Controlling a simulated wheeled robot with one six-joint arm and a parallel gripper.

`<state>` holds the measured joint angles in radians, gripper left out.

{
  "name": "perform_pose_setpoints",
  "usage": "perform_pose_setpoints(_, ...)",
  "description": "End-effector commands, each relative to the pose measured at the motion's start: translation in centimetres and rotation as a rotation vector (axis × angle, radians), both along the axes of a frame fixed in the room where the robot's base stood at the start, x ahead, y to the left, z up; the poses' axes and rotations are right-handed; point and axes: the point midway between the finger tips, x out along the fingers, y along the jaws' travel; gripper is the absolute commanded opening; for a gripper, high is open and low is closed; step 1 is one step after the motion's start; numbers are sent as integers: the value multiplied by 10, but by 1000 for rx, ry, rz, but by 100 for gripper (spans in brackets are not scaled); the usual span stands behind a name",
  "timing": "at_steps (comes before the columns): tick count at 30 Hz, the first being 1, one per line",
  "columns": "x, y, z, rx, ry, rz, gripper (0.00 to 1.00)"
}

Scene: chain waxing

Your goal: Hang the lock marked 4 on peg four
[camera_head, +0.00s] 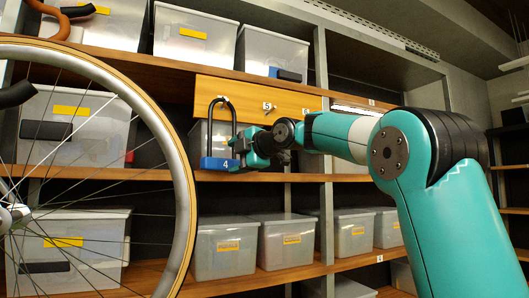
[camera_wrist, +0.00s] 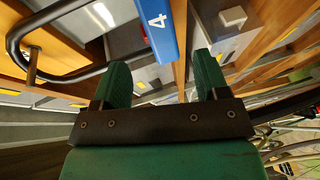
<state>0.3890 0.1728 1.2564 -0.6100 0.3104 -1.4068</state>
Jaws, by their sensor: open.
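The lock (camera_head: 220,163) has a blue body marked 4 and a tall black shackle. It hangs upright in front of the wooden peg board (camera_head: 245,95), with its shackle top around a peg at the board's left part. In the wrist view, a peg (camera_wrist: 33,66) shows inside the bend of the shackle, and the blue body (camera_wrist: 158,25) lies at or just beyond my fingertips. My gripper (camera_wrist: 160,62) is open, its fingers apart from the body. In the head view it is right beside the lock. The number at this peg is not readable.
A peg marked 5 (camera_head: 268,107) is to the right on the same board. A bicycle wheel (camera_head: 185,180) stands close on the left. Shelves hold several lidded bins (camera_head: 225,250) below and above. Space in front of the board, right of the lock, is taken by my arm.

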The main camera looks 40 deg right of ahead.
Motion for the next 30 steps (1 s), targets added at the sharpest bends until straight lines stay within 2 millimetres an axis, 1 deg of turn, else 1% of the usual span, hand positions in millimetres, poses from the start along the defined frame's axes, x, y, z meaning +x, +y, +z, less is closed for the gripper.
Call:
perform_pose_setpoints(1, -13, -4, -3, -3, -5, -5, 68)
perform_pose_setpoints(3, -31, -8, 1, -3, -6, -7, 68)
perform_pose_setpoints(9, -81, -17, 12, -4, -5, -6, 68)
perform_pose_setpoints(12, -100, -22, 18, -4, -6, -7, 68)
perform_pose_setpoints(15, -115, -25, 22, -2, -5, -6, 68)
perform_pose_setpoints(18, -126, -26, 25, -3, -5, -4, 68)
perform_pose_setpoints(21, -131, -26, 26, -3, -4, -2, 68)
perform_pose_setpoints(30, -132, -26, 27, -1, -3, 0, 68)
